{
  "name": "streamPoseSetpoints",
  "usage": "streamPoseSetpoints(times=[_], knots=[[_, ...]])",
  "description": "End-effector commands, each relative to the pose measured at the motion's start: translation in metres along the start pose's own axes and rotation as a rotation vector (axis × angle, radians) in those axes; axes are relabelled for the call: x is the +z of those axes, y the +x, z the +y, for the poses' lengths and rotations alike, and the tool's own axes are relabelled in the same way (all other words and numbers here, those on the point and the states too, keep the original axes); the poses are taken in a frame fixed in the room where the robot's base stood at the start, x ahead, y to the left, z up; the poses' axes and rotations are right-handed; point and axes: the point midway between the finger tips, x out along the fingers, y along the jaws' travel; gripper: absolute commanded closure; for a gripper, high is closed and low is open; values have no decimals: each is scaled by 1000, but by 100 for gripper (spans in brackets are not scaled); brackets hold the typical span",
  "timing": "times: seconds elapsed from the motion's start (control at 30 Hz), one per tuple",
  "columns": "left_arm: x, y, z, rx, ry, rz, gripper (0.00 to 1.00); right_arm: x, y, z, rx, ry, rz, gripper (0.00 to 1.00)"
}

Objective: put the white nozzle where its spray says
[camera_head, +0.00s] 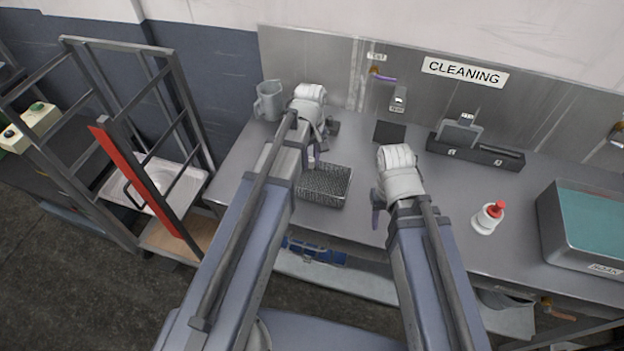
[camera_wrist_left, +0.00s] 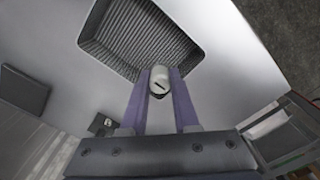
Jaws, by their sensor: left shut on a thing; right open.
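My left gripper (camera_wrist_left: 160,88) is shut on the white nozzle (camera_wrist_left: 159,76), which shows between the purple fingers in the left wrist view. The nozzle's rounded face has a short dark slot. It is held at the near edge of a ribbed metal tray (camera_wrist_left: 190,57); I cannot tell how high. In the head view my left gripper (camera_head: 311,160) is by the back left of this tray (camera_head: 325,201), and the nozzle is mostly hidden. My right gripper (camera_head: 377,211) is open and empty over the bench, right of the tray.
The steel bench (camera_head: 440,215) carries a grey jug (camera_head: 269,101), a dark square pad (camera_head: 390,131), a black labelled rack (camera_head: 490,154), a white bottle with red top (camera_head: 488,217) and a liquid-filled tub (camera_head: 590,222). A CLEANING sign (camera_head: 465,72) is on the back panel.

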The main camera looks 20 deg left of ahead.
Motion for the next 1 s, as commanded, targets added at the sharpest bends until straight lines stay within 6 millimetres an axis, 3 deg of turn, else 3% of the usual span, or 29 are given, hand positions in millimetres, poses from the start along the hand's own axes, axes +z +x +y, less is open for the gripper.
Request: streamPoseSetpoints(times=[0.03,0.1,0.4,0.7,1.0], knots=[[0,17,0,0,0,0,100,-1,17,-2,0,0,0,50],[0,24,0,0,-1,0,100,-2,24,-2,0,1,0,50],[0,29,0,0,-1,0,100,-2,29,-3,0,2,0,50],[0,63,0,0,-1,0,100,-4,63,-6,0,3,0,50],[0,63,0,0,-1,0,100,-4,62,-6,0,3,0,50]])
